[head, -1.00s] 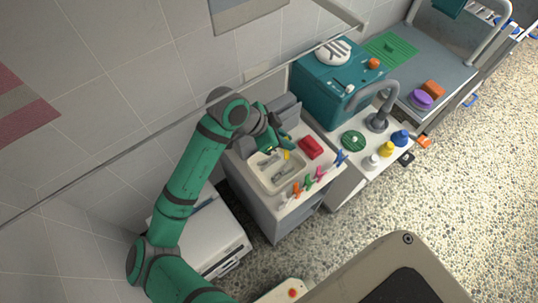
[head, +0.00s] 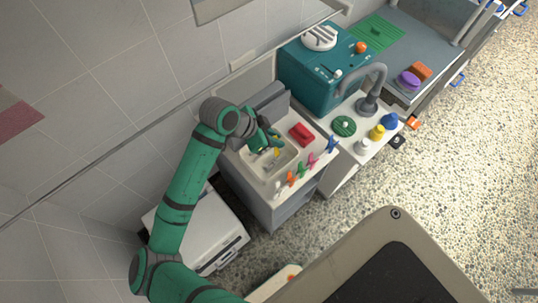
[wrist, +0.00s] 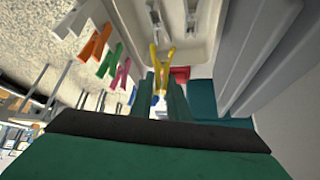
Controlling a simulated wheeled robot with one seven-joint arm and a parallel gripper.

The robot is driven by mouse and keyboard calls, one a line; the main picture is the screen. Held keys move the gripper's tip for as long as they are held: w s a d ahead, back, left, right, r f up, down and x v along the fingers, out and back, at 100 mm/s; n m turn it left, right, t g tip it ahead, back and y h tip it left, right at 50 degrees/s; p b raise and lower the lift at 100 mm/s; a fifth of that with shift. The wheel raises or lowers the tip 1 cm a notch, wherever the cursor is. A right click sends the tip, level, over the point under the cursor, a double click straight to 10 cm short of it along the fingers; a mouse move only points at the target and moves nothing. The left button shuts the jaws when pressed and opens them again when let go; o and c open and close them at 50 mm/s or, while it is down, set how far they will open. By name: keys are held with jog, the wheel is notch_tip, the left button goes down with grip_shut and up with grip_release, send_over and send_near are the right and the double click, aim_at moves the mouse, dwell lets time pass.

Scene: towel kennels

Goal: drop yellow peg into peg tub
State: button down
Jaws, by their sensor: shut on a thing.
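The yellow peg (wrist: 160,68) is held between the fingertips of my gripper (wrist: 160,95) in the wrist view, its forked end pointing away from the fingers. It also shows as a small yellow spot in the head view (head: 277,152). In the wrist view, the tub (wrist: 178,48) lies just beyond the peg, with grey peg-like pieces inside. I cannot tell how high the peg is above the tub.
Pink (head: 312,159), orange (head: 292,179) and blue (head: 332,144) pegs are among several along the counter's front edge. A red block (head: 301,134) sits beside the tub. A teal machine (head: 318,82) and a grey tap (head: 368,100) stand further right. A wall runs behind.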

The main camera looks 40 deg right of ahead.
jog(key=c, duration=1.6)
grip_release()
jog(key=shift+r, duration=0.15)
jog(key=v, duration=1)
jog(key=shift+a+r, duration=0.2)
jog(key=shift+a, duration=0.1)
jog(key=shift+d, duration=0.1)
